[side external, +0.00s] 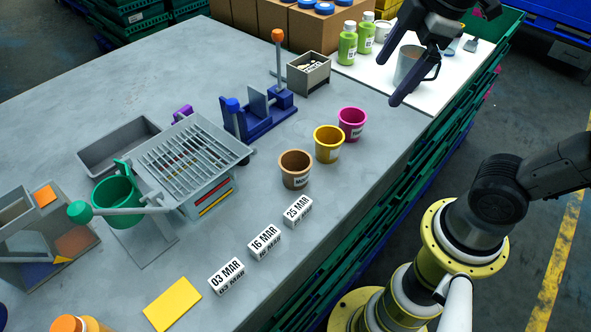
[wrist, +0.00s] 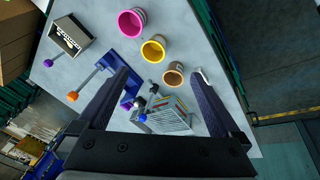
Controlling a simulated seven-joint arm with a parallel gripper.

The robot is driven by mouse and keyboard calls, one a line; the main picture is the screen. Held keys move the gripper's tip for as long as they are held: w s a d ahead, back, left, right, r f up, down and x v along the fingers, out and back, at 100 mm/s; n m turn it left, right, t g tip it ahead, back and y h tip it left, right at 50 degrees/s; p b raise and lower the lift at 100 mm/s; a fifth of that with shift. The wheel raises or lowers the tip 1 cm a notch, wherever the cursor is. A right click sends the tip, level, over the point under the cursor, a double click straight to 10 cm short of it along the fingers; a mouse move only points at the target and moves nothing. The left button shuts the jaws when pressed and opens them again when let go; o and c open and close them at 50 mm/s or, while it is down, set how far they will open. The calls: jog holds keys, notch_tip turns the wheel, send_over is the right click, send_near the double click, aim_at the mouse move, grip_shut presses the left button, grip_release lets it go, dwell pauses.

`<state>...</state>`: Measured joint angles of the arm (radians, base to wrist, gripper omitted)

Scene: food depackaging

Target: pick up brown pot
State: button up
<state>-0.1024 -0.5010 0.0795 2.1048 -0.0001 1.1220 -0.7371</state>
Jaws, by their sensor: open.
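The brown pot (side external: 295,171) stands upright on the grey table, nearest the date blocks in a row of three pots. It also shows in the wrist view (wrist: 173,78), beyond the fingertips and between the lines of the two fingers. My gripper (side external: 416,74) is open and empty, high above the far right part of the table, well apart from the brown pot. In the wrist view its two dark fingers (wrist: 160,75) are spread wide.
A yellow pot (side external: 328,146) and a magenta pot (side external: 352,125) stand beside the brown pot. White date blocks (side external: 264,243) lie in front. A blue fixture (side external: 262,122) and a grey slotted rack (side external: 193,155) stand to the left. A white board (side external: 440,88) holds bottles and a mug.

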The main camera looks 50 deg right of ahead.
jog(key=w+a+f+n+g, duration=0.1)
jog(key=w+a+n+g, duration=0.1)
jog(key=w+a+n, duration=0.5)
jog(key=g, duration=0.2)
send_over(295, 161)
notch_tip(295, 161, down, 5)
notch_tip(295, 161, down, 13)
jog(key=shift+f, duration=0.15)
jog(key=c, duration=1.3)
